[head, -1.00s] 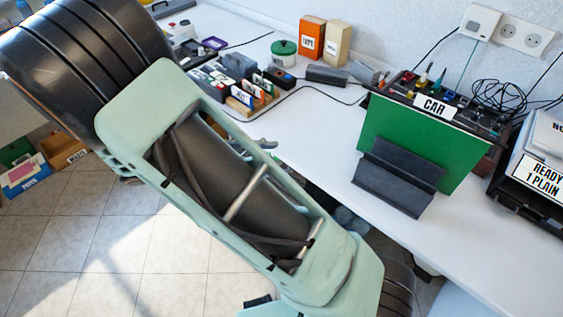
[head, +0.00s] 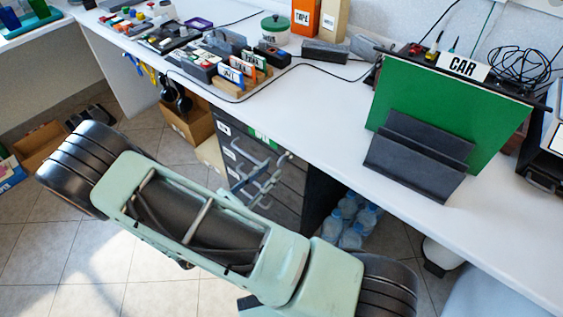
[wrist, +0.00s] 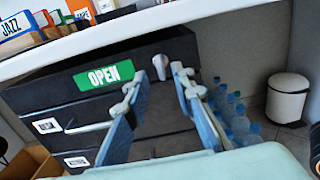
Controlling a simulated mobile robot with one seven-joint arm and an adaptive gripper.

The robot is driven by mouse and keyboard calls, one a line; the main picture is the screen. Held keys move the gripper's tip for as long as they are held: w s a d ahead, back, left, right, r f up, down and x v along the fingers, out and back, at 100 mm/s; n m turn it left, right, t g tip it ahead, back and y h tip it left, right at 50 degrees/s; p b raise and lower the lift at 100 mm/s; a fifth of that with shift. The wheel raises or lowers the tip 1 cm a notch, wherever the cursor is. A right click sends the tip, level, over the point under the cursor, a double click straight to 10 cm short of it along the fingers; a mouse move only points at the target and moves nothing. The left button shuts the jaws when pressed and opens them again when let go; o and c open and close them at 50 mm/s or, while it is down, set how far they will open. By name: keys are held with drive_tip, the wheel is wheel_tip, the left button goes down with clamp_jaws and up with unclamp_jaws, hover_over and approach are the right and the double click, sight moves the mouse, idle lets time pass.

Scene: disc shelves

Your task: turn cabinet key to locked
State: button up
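The dark drawer cabinet (head: 285,200) stands under the white desk, with several grey handles on its front. In the wrist view, the cabinet (wrist: 60,98) fills the left and centre, and a green sign (wrist: 102,77) on its top drawer reads OPEN. A small pale grey piece (wrist: 160,66) shows at the top drawer's right side, between the fingertips; it may be the key, but I cannot tell its angle. My gripper (wrist: 160,72) is open, its blue-and-white fingers apart in front of the cabinet. I cannot tell whether either finger touches the grey piece.
The desk edge (wrist: 150,20) runs just above the fingers. Water bottles (head: 355,220) stand right of the cabinet. A white bin (wrist: 288,98) is farther right. A cardboard box (head: 190,123) stands left of the cabinet. A green CAR board (head: 440,105) stands on the desk.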

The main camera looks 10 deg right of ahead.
sight(281, 166)
drive_tip(key=x, duration=0.6)
drive_tip(key=shift+b, duration=0.35)
drive_tip(key=shift+c, duration=0.4)
clamp_jaws()
